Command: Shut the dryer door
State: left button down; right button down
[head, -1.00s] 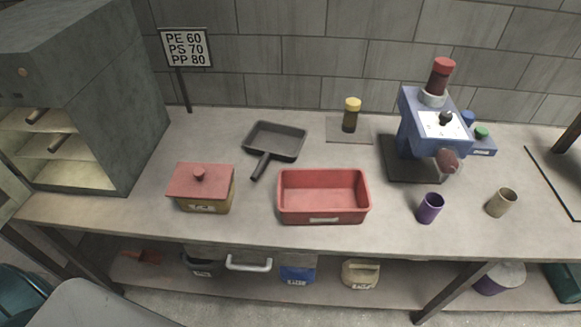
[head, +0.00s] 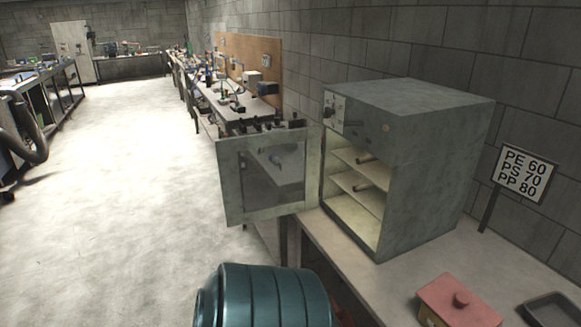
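The dryer (head: 431,170) is a grey-green box on the near bench. Its front is open and shows lit shelves (head: 358,182) inside. The dryer door (head: 232,189), a framed panel with a window, stands swung wide open to the left of the dryer, out past the bench end. A control panel (head: 338,112) is on the upper front of the dryer. Neither of my grippers is in the head view.
A dark teal ribbed cylinder (head: 272,297) rises at the bottom, below the door. A red-lidded box (head: 458,302), a dark pan (head: 551,308) and a sign (head: 523,172) are to the right. The floor (head: 120,210) at left is clear.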

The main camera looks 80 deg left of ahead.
aim_at(226, 148)
jog(key=k+j, duration=0.2)
jog(key=j, duration=0.4)
jog(key=k+j, duration=0.15)
jog(key=j, duration=0.5)
jog(key=k+j, duration=0.2)
jog(key=j, duration=0.4)
jog(key=k+j, duration=0.15)
jog(key=j, duration=0.45)
jog(key=k+j, duration=0.2)
jog(key=j, duration=0.4)
jog(key=k+j, duration=0.2)
jog(key=j, duration=0.45)
jog(key=k+j, duration=0.15)
jog(key=j, duration=0.45)
jog(key=k+j, duration=0.2)
jog(key=j, duration=0.4)
